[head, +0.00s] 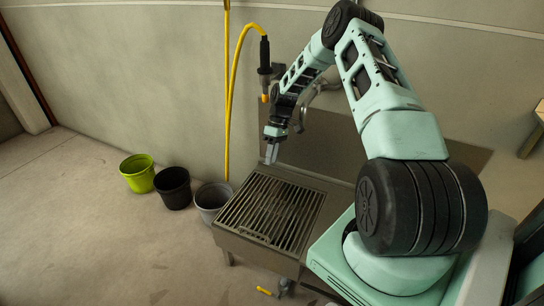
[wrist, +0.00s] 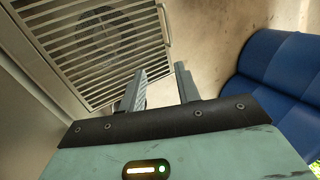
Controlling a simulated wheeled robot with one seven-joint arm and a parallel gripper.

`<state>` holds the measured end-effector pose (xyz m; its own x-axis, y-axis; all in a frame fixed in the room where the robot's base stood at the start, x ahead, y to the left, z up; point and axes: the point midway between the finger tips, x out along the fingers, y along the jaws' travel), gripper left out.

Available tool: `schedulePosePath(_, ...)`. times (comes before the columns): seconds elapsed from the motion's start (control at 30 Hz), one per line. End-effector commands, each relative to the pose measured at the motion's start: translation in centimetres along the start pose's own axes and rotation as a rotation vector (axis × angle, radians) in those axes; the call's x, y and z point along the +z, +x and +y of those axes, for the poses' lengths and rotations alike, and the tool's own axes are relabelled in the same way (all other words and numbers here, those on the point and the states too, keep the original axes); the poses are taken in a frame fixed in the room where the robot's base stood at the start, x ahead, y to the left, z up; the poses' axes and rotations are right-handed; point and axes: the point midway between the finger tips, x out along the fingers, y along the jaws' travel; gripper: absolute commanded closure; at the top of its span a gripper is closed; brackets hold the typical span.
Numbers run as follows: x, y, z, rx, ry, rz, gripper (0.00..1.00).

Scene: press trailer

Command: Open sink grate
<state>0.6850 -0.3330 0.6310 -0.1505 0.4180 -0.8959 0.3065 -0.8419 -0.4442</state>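The sink grate (head: 272,211) is a slatted metal panel lying flat over the basin of the low metal sink (head: 262,252). It looks closed in the head view. In the wrist view the grate (wrist: 95,50) fills the upper left, with a round shape dimly visible beneath the slats. My gripper (head: 271,155) hangs above the back edge of the grate, pointing down and apart from it. In the wrist view the two fingers (wrist: 160,84) stand apart with nothing between them.
Lime (head: 138,173), black (head: 173,188) and grey (head: 212,198) buckets stand on the floor left of the sink. A yellow hose (head: 232,90) with a black spray handle (head: 264,55) hangs near my arm. A blue object (wrist: 280,75) is right in the wrist view. Floor at left is clear.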

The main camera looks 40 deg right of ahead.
Motion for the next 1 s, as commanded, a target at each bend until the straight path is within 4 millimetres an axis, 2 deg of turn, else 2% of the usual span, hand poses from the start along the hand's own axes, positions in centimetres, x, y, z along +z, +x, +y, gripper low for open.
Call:
schedulePosePath(0.17,0.0,-1.9,-0.9,0.002,-0.001,0.000,0.67)
schedulePosePath(0.4,0.0,-6.0,-2.8,0.004,0.000,0.002,0.67)
schedulePosePath(0.53,0.0,-7.7,-3.6,0.004,0.000,0.001,0.67)
schedulePosePath(0.7,0.0,-8.8,-4.2,0.002,0.001,0.001,0.67)
schedulePosePath(1.0,0.0,-8.9,-4.3,0.001,0.001,0.001,0.67)
